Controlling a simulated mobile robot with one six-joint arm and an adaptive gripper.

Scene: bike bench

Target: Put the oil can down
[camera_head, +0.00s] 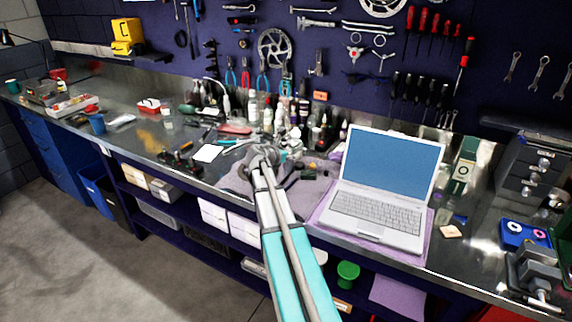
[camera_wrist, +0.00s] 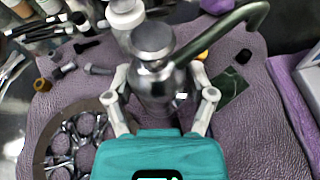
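The oil can (camera_wrist: 153,85) is a shiny metal can with a domed top. Its long dark bent spout (camera_wrist: 225,32) reaches to the upper right in the wrist view. My gripper (camera_wrist: 160,78) has a finger on each side of the can's body and appears shut on it. In the head view my gripper (camera_head: 263,158) is over the purple mat on the bench, and the can there is mostly hidden by my arm. The can's base is hidden, so I cannot tell whether it touches the mat (camera_wrist: 240,130).
An open laptop (camera_head: 378,215) is on the right of the bench (camera_head: 462,258). Several bottles crowd the back. Bare mat shows right of the can.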

